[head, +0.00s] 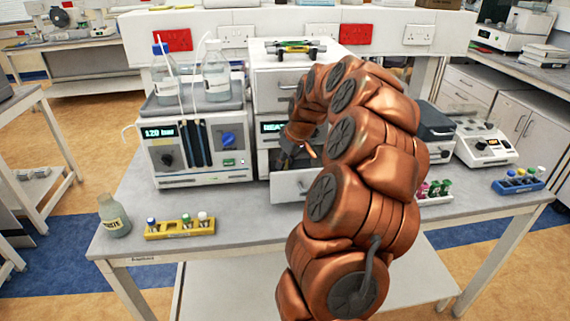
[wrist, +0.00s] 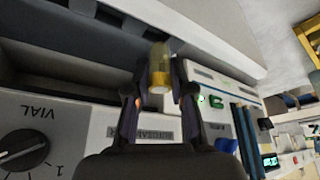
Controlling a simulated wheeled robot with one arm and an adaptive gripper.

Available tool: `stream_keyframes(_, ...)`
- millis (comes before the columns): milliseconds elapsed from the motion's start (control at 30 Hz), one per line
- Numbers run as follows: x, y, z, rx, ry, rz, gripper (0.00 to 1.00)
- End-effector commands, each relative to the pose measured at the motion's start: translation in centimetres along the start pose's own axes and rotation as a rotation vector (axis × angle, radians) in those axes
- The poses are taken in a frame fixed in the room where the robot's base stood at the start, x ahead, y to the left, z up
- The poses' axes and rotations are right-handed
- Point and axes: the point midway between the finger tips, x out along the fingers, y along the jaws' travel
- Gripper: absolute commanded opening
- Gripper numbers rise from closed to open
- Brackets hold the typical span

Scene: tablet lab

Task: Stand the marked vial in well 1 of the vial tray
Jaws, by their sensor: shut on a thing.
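My gripper (head: 289,152) is in front of the middle instrument, above its pulled-out drawer (head: 300,186). In the wrist view my gripper (wrist: 159,92) is shut on a small clear, yellowish vial (wrist: 160,62) with a yellow band at its near end. I cannot tell whether this vial bears a mark. The vial points away from the wrist camera, towards pale instrument panels and a dark opening. I cannot make out the vial tray or well 1 for certain; my arm hides part of the drawer.
A yellow rack (head: 180,233) with several vials and a waste bottle (head: 113,216) stand at the bench's left. The pump unit (head: 200,146) is left of the drawer. A blue rack (head: 518,184) stands at the right. A knob labelled VIAL (wrist: 22,150) is close to the wrist.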

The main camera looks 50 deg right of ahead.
Motion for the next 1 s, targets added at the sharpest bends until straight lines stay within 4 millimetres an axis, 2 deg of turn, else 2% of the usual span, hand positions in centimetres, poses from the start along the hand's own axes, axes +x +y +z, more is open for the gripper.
stream_keyframes(67,0.9,-0.1,0.4,0.001,-0.001,-0.002,0.00)
stream_keyframes(233,1.6,0.2,0.3,0.000,0.002,0.001,0.00)
stream_keyframes(1000,2.9,0.2,0.8,0.000,0.003,0.001,0.00)
